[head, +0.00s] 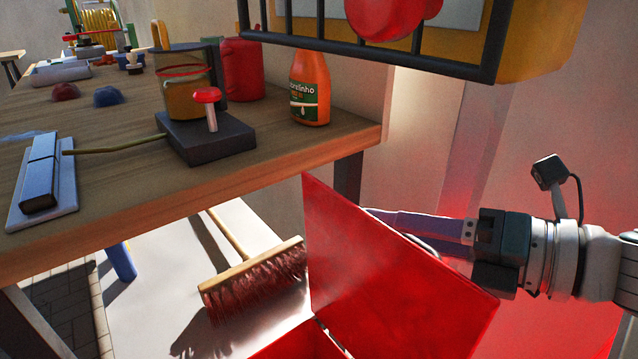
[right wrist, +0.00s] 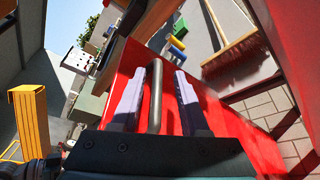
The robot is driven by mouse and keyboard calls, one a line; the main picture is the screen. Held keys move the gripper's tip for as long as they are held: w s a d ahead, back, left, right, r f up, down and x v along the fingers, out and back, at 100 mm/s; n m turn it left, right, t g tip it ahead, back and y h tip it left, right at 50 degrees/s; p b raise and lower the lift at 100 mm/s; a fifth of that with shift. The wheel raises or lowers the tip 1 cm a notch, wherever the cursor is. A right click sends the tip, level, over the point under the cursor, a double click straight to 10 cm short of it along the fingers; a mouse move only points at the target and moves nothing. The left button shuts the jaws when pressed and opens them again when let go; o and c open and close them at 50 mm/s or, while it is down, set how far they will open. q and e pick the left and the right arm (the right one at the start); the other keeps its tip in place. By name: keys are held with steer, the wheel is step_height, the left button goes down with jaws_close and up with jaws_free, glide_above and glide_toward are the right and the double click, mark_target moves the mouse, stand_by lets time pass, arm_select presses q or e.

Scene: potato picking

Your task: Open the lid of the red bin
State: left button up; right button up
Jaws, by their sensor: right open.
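The red bin's lid (head: 390,275) stands raised and tilted at a steep angle in the head view. The top of the red bin (head: 300,348) shows at the bottom edge, and most of its body is out of frame. My right gripper (head: 405,223) reaches in from the right behind the lid, which hides part of its fingers. In the right wrist view its two fingers (right wrist: 160,75) are apart, one on each side of a grey bar handle (right wrist: 156,95) on the red lid. Whether either finger touches the handle is unclear. My left gripper is not in view.
A wooden workbench (head: 270,180) stands left of the lid, holding an orange bottle (head: 309,90), a red canister and several tools. A broom (head: 255,280) lies on the floor left of the lid. A dark metal rack (head: 380,50) hangs above.

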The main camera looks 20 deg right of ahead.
steer(key=p+v, duration=0.1)
steer(key=v, duration=0.9)
stand_by(0.4)
